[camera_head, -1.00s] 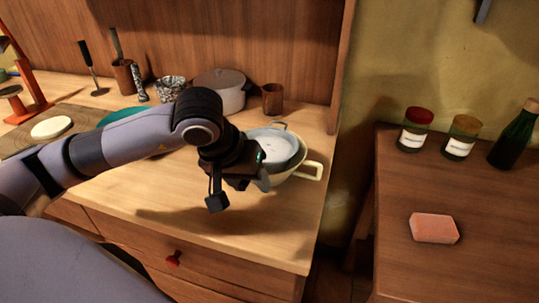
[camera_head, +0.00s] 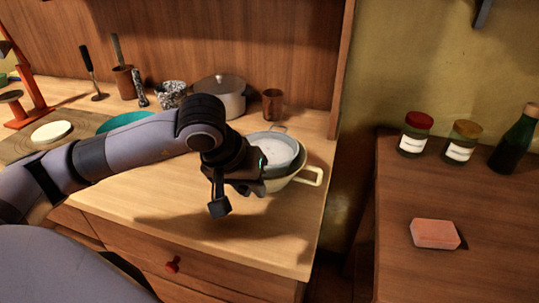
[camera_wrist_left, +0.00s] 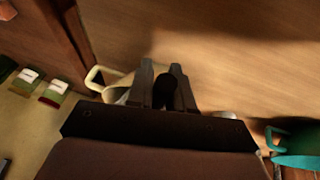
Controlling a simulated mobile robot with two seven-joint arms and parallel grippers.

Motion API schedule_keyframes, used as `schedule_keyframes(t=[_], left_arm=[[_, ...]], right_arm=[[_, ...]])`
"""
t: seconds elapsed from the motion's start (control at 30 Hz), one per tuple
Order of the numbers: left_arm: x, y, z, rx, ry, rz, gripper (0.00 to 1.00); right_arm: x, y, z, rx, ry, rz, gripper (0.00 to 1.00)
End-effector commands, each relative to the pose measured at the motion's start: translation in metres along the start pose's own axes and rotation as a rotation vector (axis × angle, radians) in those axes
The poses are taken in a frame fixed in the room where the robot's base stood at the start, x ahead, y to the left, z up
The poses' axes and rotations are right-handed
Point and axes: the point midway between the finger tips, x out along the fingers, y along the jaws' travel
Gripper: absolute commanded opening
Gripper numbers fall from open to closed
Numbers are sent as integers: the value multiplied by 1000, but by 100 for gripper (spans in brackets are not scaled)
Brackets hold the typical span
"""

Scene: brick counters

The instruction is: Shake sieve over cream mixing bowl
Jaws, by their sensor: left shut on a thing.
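The grey round sieve (camera_head: 281,148) with pale contents is in the head view, over the cream mixing bowl (camera_head: 300,178). It covers most of the bowl's opening; I cannot tell whether they touch. The bowl stands near the counter's right edge, its handle to the right. My left gripper (camera_head: 262,181) is at the near left side of the sieve, its fingertips mostly hidden. In the left wrist view, the gripper (camera_wrist_left: 165,80) is shut on a dark piece, apparently the sieve's handle. The bowl's cream handle (camera_wrist_left: 94,78) shows beside the fingers. My right gripper is not in view.
A lidded pot (camera_head: 224,94) and a brown cup (camera_head: 272,103) stand behind the bowl. A teal dish (camera_head: 125,121) is left, partly behind my arm. The counter front is clear. Two jars (camera_head: 413,134), a bottle (camera_head: 515,140) and a pink block (camera_head: 435,233) are on the right table.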

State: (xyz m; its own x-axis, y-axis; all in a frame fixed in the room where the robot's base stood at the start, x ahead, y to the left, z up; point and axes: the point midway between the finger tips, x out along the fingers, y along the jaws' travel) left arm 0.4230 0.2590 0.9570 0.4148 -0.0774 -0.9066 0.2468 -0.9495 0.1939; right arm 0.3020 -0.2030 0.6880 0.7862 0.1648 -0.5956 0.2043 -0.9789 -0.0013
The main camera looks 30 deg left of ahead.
Motion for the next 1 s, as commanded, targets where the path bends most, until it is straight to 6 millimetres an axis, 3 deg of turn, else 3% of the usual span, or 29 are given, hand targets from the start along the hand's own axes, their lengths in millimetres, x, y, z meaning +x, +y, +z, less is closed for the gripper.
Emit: schedule_keyframes(t=[0.53,1.0], left_arm=[[-22,4,-9,0,3,0,0],[-24,5,-10,0,2,0,0]], right_arm=[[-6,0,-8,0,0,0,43],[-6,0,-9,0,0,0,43]])
